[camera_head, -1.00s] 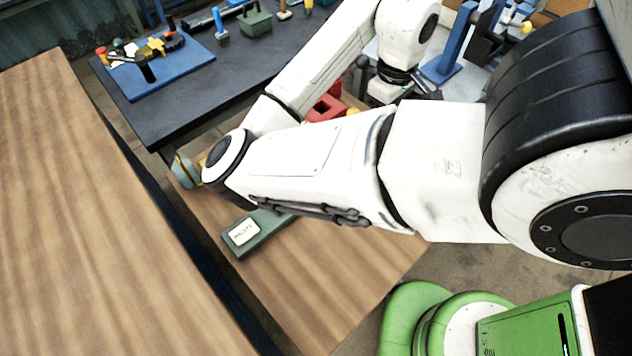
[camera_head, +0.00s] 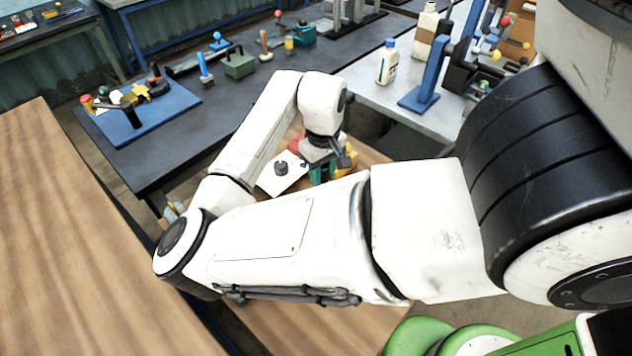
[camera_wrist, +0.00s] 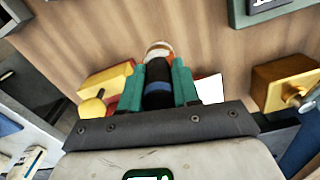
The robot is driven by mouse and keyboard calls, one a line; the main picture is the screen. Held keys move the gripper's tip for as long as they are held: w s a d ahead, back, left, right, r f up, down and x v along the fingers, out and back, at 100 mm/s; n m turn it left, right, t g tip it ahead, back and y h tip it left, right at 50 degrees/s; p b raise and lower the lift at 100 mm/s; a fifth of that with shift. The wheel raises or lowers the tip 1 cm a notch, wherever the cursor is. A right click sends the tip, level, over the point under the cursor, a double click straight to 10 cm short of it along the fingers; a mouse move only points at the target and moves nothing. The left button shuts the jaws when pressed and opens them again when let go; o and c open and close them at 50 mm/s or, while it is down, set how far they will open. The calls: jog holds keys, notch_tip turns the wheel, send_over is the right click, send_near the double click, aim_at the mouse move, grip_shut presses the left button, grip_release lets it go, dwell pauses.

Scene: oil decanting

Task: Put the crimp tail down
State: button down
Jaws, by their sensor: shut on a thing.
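My gripper (camera_wrist: 158,68) shows teal fingers in the wrist view, shut on the crimp tail (camera_wrist: 159,90), a dark cylinder with a blue band. Its far end looks orange and white. The wooden tabletop (camera_wrist: 190,35) lies beyond the fingertips; I cannot tell whether the held piece touches it. In the head view my gripper (camera_head: 321,172) points down over the small wooden table (camera_head: 290,325), and my forearm hides much of that table. The held piece cannot be made out there.
A yellow block (camera_wrist: 106,78) and yellow ball (camera_wrist: 92,108) are left of the fingers. A white plate (camera_wrist: 209,88) is close on the right, with a brass-coloured box (camera_wrist: 284,80) farther right. A green box (camera_wrist: 262,14) is at the far right. A bottle (camera_head: 387,64) stands on the grey bench.

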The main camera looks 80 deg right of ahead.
jog(key=shift+w+d+f, duration=0.1)
jog(key=shift+w+f, duration=0.35)
jog(key=shift+f, duration=0.05)
jog(key=f, duration=0.1)
jog(key=f+p, duration=0.1)
jog(key=f, duration=0.1)
jog(key=shift+w, duration=0.35)
jog(key=shift+f, duration=0.45)
jog(key=c, duration=0.8)
grip_release()
jog(key=shift+f, duration=0.1)
notch_tip(320, 180, up, 12)
jog(key=shift+r+b, duration=0.15)
jog(key=shift+b, duration=0.55)
